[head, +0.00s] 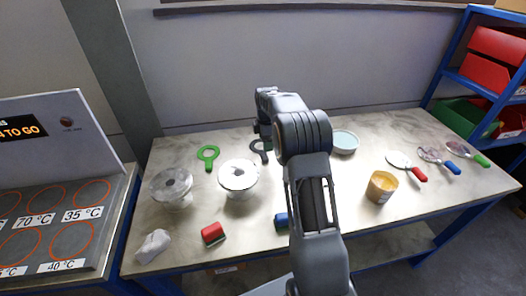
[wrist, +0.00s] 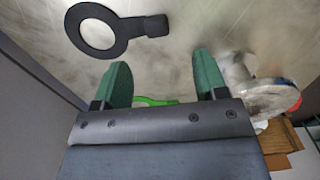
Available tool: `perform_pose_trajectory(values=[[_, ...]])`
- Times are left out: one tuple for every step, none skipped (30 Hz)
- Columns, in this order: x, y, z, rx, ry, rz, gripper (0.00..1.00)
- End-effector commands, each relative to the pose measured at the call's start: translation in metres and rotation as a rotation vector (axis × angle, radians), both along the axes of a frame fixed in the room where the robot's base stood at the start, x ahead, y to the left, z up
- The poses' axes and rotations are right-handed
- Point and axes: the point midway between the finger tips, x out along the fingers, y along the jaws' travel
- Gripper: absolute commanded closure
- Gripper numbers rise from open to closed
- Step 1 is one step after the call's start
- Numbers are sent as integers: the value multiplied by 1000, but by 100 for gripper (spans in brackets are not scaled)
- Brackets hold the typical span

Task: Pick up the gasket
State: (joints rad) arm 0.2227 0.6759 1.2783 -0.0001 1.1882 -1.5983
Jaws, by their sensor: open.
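Two flat ring-shaped pieces with handles lie on the workbench, and I cannot tell which one the task means by the gasket. A dark grey one (head: 264,157) lies by my gripper in the head view, partly hidden by my arm. It shows whole at the upper left of the wrist view (wrist: 120,28), beyond the fingertips. A green one (head: 209,166) lies farther left; a green strip (wrist: 153,101) between the finger bases is probably part of it. My gripper (wrist: 158,75) is open and empty, its green fingers apart; it is mostly hidden in the head view.
White flanged vessels (head: 238,177) (head: 172,188) stand left of my arm; one shows beside the right finger (wrist: 268,97).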

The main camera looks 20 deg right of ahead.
Motion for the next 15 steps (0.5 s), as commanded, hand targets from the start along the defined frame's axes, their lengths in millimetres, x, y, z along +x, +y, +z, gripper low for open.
perform_pose_trajectory(values=[[-1,1,-8,1,3,1,34],[0,1,-13,1,3,1,34],[0,1,-18,0,2,1,34],[0,1,-21,1,3,1,34],[0,1,-24,0,2,0,34],[0,1,-27,0,1,0,34],[0,1,-29,0,1,0,34],[0,0,-31,0,1,-1,34],[0,0,-32,0,0,-1,34],[0,0,-33,0,0,-2,34],[0,0,-34,0,0,-2,34],[0,0,-37,0,1,-3,34],[1,0,-39,0,1,-3,34],[1,0,-42,0,2,-3,34],[2,0,-47,1,3,-3,34]])
